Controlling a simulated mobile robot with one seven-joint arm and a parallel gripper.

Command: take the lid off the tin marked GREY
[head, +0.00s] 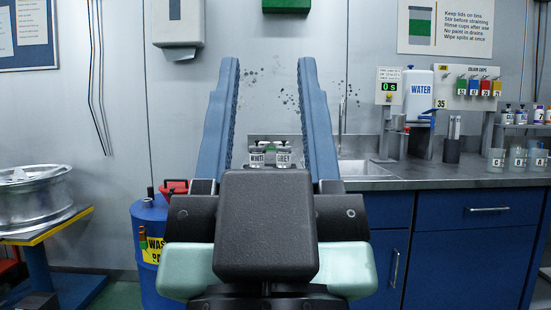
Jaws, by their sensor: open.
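The tin marked GREY (284,160) is small in the head view, standing at the back near the middle, beside the sink end of the counter. A tin marked WHITE (257,160) stands just left of it. Something pale and dark shows on top of each tin, too small to make out as a lid. My gripper (267,64) is open and empty, its two long blue fingers wide apart and pointing up in the picture. Both tins show in the gap between the fingers, farther away. My gripper's dark body hides what is below the tins.
A counter (390,184) with a sink (362,168) runs right over blue cupboards. On it are a WATER container (417,90), a colour-cup dispenser (470,88) and marked cups (517,160). A blue waste drum (150,225) and a metal wheel (35,200) on a stand are left.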

